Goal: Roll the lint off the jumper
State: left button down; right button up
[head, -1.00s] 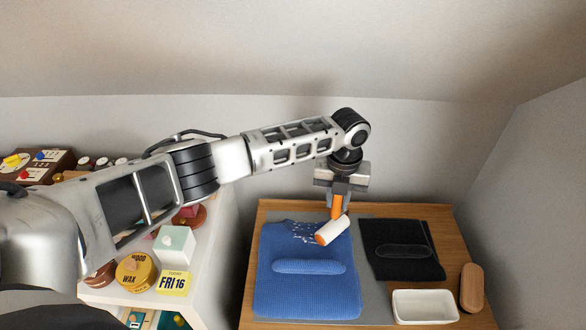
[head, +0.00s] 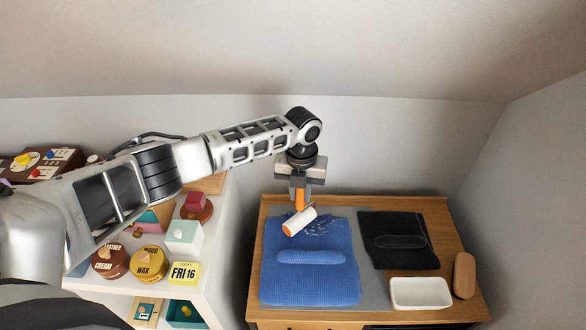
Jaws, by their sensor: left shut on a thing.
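The blue jumper (head: 310,275) lies folded on a grey mat (head: 372,285) on the wooden drawer top. White lint specks (head: 330,226) show on its upper part, to the right of the roller. My left gripper (head: 300,190) points down over the jumper's upper left part and is shut on the orange handle of the lint roller (head: 299,221). The roller's white head is tilted and appears to rest on the jumper; exact contact is hard to tell. My right gripper is not in view.
A dark folded garment (head: 395,255) lies right of the jumper. A white tray (head: 420,306) and a brown oblong brush-like block (head: 464,275) are at the front right. A white shelf (head: 215,270) with tins and a date block (head: 184,273) stands left.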

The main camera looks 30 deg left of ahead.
pick_arm(q)
notch_tip(320, 180, up, 8)
jog(key=a, duration=0.1)
jog(key=shift+s+r, duration=0.25)
jog(key=shift+s, duration=0.05)
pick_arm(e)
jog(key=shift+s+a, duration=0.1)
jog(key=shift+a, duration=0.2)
pick_arm(q)
jog(key=shift+a, duration=0.15)
dwell(0.4)
